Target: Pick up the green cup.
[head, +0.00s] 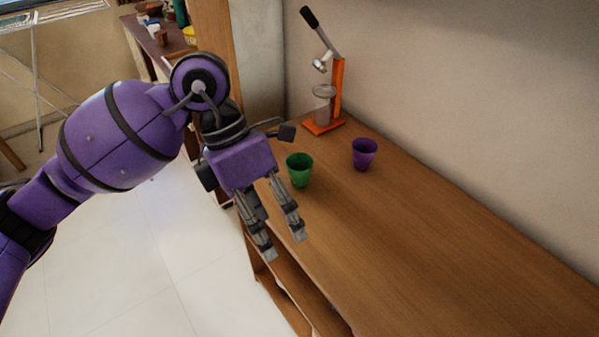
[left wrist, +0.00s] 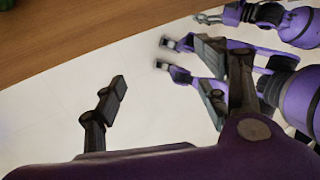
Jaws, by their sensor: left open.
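The green cup (head: 299,170) stands upright on the wooden counter (head: 420,235), near its left edge in the head view. A small green patch at the top left corner of the left wrist view may be this cup, but too little shows to tell. My left gripper (head: 283,243) is open and empty. It points down at the counter's left edge, below and to the left of the green cup in the picture, apart from it. Its two fingers also show in the left wrist view (left wrist: 165,110), with pale floor between them. My right gripper is not in the head view.
A purple cup (head: 364,154) stands to the right of the green cup. An orange juice press (head: 337,95) with a raised dark handle stands behind both, near the wall. The counter's right part is clear. A shelf with small items (head: 160,35) is at the back left.

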